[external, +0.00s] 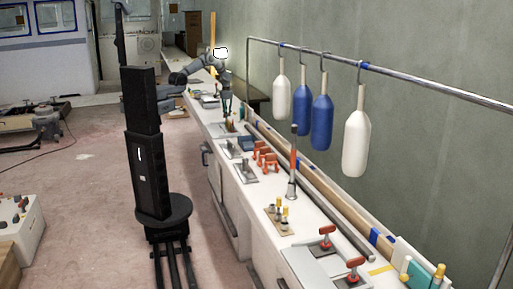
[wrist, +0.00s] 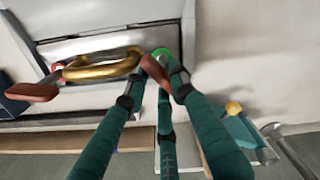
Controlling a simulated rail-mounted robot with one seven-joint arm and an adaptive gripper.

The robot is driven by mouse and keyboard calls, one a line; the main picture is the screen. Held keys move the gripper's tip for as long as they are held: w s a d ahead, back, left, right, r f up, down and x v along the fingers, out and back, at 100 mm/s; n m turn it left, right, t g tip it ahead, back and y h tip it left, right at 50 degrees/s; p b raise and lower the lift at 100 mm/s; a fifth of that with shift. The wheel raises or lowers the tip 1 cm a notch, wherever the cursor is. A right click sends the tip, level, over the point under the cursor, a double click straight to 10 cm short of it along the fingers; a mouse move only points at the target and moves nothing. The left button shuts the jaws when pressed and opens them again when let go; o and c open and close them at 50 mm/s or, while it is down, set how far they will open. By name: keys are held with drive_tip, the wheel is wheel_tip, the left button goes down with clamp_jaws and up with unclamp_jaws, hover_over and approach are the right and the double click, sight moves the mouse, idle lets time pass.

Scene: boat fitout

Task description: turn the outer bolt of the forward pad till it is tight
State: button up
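In the wrist view a grey plate (wrist: 110,45) carries a brass loop (wrist: 105,68). At the loop's left end is a bolt with a red mark and a brown handle (wrist: 36,92). At its right end is a second bolt with a green mark (wrist: 161,53) and a brown handle (wrist: 153,69). I cannot tell which is the outer bolt. The teal fingers of my gripper (wrist: 158,78) converge around the right handle. Whether they press on it is unclear. In the external view my gripper (external: 227,112) points down over the far part of the bench.
The white bench (external: 255,205) holds orange clamps (external: 265,157), a tall tool with an orange handle (external: 293,160) and red-handled fittings (external: 326,236). White and blue fenders (external: 321,122) hang from a rail along the right. In the wrist view a teal block with a yellow knob (wrist: 233,108) lies right of the fingers.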

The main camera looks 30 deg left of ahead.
wheel_tip(320, 180, up, 12)
idle(0.6)
idle(0.4)
wheel_tip(320, 180, down, 12)
drive_tip(key=shift+f, duration=0.15)
drive_tip(key=shift+r+n+p, duration=0.3)
drive_tip(key=shift+p, duration=0.3)
drive_tip(key=shift+f+n, duration=0.15)
drive_tip(key=shift+n, duration=0.25)
